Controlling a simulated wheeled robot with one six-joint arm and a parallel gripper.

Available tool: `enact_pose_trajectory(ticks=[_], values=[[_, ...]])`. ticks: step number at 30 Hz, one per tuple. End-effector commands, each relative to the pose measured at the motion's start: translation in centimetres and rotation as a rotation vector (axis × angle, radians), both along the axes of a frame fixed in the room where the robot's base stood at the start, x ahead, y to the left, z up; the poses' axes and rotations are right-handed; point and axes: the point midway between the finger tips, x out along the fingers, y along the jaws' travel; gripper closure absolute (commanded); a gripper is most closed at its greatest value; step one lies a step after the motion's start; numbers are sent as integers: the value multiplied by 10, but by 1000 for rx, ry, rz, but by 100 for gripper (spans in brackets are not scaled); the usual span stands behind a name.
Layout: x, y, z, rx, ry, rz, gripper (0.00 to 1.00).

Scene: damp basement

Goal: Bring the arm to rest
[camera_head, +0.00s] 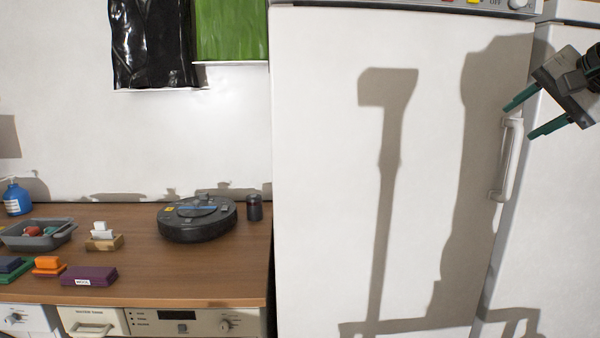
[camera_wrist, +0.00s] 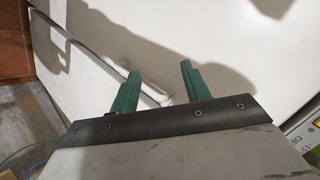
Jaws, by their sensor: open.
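My gripper (camera_head: 521,114) is raised at the upper right in the head view, in front of the tall white cabinet (camera_head: 390,150). Its two green fingers are apart, with nothing between them. The fingers also show in the wrist view (camera_wrist: 160,85), pointing toward a white surface. The cabinet's white handle (camera_head: 508,160) is just below and left of the fingers in the head view. I cannot tell whether the fingers touch anything; a gap seems to show. My arm's shadow falls on the cabinet door.
A wooden counter (camera_head: 130,285) at the left holds a black robot vacuum (camera_head: 197,222), a dark cup (camera_head: 254,207), a grey tray (camera_head: 38,246), a blue bottle (camera_head: 16,199), a purple block (camera_head: 89,276) and other small blocks. A washing machine (camera_head: 190,322) stands beneath it.

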Motion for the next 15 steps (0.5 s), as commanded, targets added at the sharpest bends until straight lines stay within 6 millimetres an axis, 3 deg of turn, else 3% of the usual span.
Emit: enact_pose_trajectory(ticks=[1,3,5,9,12,15], values=[[-15,19,-32,-37,82,58,53],[-40,41,-75,-99,199,141,53],[-65,58,-110,-155,298,217,53],[-133,92,-187,-304,517,410,53],[-184,107,-234,-424,648,552,53],[-222,117,-267,-533,723,669,53]])
